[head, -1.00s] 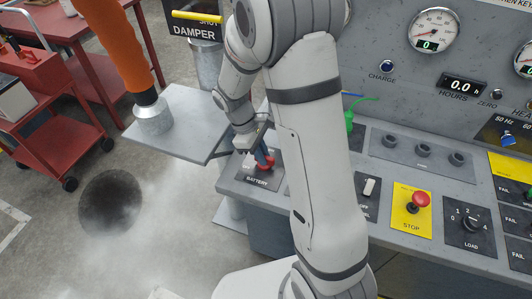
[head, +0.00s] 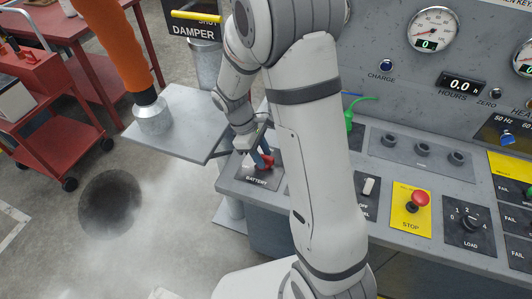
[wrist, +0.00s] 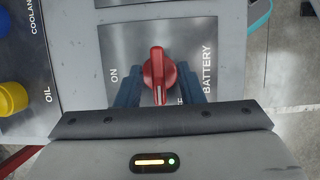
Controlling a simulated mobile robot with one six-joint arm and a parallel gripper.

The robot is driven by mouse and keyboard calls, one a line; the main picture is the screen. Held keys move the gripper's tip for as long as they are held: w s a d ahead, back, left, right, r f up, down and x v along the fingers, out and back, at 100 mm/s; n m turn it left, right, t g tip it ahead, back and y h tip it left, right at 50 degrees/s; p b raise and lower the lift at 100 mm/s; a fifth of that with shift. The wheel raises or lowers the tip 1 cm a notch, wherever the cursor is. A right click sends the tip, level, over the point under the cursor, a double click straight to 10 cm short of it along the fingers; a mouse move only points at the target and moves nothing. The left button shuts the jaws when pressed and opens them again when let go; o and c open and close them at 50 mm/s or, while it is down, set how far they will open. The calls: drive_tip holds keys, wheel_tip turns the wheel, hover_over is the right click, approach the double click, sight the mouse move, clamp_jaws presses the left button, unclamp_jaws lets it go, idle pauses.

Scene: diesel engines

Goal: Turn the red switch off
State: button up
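The red switch (head: 267,163) is a rotary knob on the dark BATTERY plate (head: 257,181) at the left end of the console. In the wrist view the red switch (wrist: 158,72) shows from above, its handle ridge running down the picture toward my gripper. ON is printed to its left; the lettering by its lower right is partly hidden. My gripper (head: 261,157) is at the switch, its blue fingers apart. In the wrist view my gripper (wrist: 160,86) has one finger on each side of the knob. Whether they touch it is unclear.
A white OFF rocker switch (head: 369,187), a red STOP button (head: 420,199) and a LOAD dial (head: 472,223) lie to the right on the console. A green lever (head: 349,121) stands behind my arm. A grey plate (head: 185,125) lies to the left.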

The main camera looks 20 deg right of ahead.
drive_tip(key=v, duration=0.8)
drive_tip(key=shift+b, duration=0.4)
drive_tip(key=s+d+r+m+t+y, duration=0.2)
drive_tip(key=s+r+m, duration=0.3)
drive_tip(key=s, duration=0.3)
drive_tip(key=s+d+r+m+t+y, duration=0.1)
drive_tip(key=s+d+r+m+t, duration=0.1)
drive_tip(key=s+r+m, duration=0.3)
drive_tip(key=shift+s+m+t+y, duration=0.45)
drive_tip(key=shift+s+t, duration=0.45)
drive_tip(key=shift+s, duration=0.9)
